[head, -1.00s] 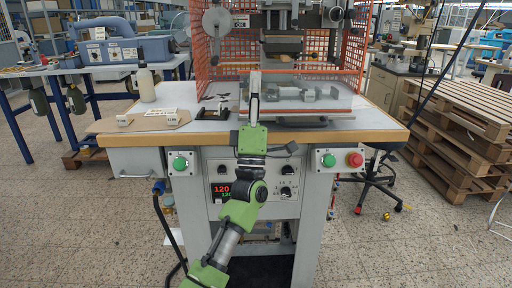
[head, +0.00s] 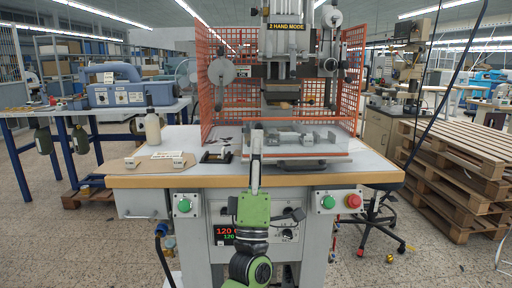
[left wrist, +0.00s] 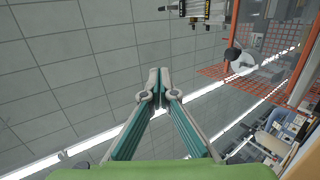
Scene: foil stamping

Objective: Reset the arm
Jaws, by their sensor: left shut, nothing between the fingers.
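My left gripper (head: 256,143) points upward in front of the stamping machine's table in the head view. In the left wrist view its fingers (left wrist: 159,84) meet at the tips with nothing between them. Behind it stands the stamping machine with a press head (head: 281,92) and a flat bed with a clamp fixture (head: 300,138). The gripper appears in front of the bed's left part; the gap in depth is hard to tell. My right gripper is in neither view.
An orange mesh guard (head: 207,85) encloses the press. On the wooden-edged table (head: 130,181) are a white bottle (head: 152,127), a small black tray (head: 217,154) and a labelled board (head: 160,160). Green buttons (head: 184,205) and a red button (head: 353,201) sit below. Pallets (head: 460,150) stand right.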

